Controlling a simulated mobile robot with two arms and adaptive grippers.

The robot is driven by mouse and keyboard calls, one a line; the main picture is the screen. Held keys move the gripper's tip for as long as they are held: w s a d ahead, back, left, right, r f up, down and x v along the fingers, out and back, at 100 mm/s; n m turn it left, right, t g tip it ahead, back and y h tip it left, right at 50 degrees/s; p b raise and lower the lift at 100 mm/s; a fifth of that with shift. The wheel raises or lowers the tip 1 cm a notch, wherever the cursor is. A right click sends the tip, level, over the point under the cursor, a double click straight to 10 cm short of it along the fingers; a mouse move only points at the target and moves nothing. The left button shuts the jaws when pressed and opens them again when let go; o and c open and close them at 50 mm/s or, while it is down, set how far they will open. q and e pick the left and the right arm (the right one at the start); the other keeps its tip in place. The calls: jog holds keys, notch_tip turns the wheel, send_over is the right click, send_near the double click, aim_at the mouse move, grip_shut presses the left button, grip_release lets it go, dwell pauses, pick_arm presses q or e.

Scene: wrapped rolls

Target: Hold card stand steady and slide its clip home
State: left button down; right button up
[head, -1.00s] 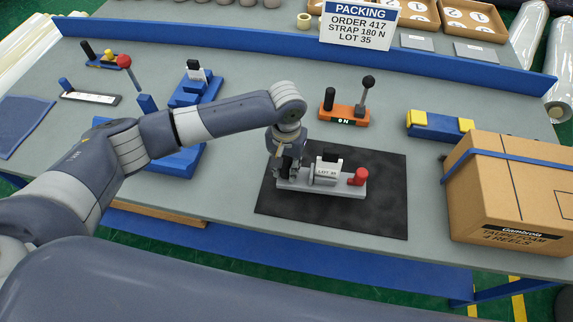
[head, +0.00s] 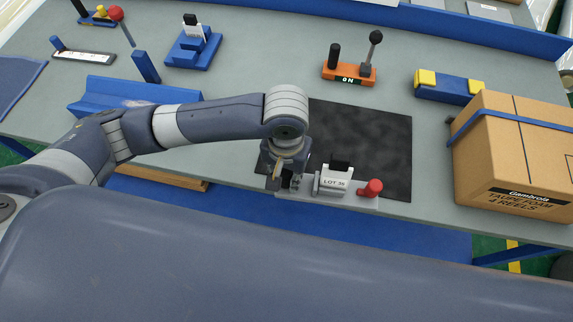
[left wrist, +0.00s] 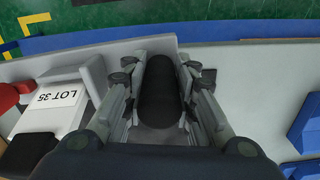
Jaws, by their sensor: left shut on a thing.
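The card stand is a light grey base (head: 350,203) with a white LOT 35 card (head: 336,183), a dark piece behind the card (head: 341,166) and a red knob (head: 372,187) at its right end. It sits at the front edge of the black mat (head: 365,130). My left gripper (head: 284,186) is at the stand's left end. In the left wrist view, its fingers (left wrist: 160,95) are shut on a black upright grip (left wrist: 161,92) beside the card (left wrist: 58,108). Which part is the clip, I cannot tell. My right gripper is out of view.
The table's front edge runs close in front of the stand. A cardboard box (head: 515,160) stands to the right. Behind are an orange switch block (head: 348,73) and a blue block with yellow ends (head: 448,86). Most of the mat behind the stand is clear.

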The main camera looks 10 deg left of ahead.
pick_arm(q)
jog(key=shift+w, duration=0.1)
jog(key=shift+w+a+r+p, duration=0.15)
jog(key=shift+w+p, duration=0.3)
jog(key=shift+w, duration=0.9)
jog(key=w+a+p, duration=0.1)
jog(key=w+a, duration=0.1)
jog(key=w, duration=1.1)
jog(key=shift+a, duration=0.25)
dwell(0.7)
jog(key=shift+f, duration=0.25)
jog(key=shift+f+b, duration=0.55)
jog(key=shift+f, duration=1.6)
jog(key=shift+s, duration=0.1)
dwell(1.1)
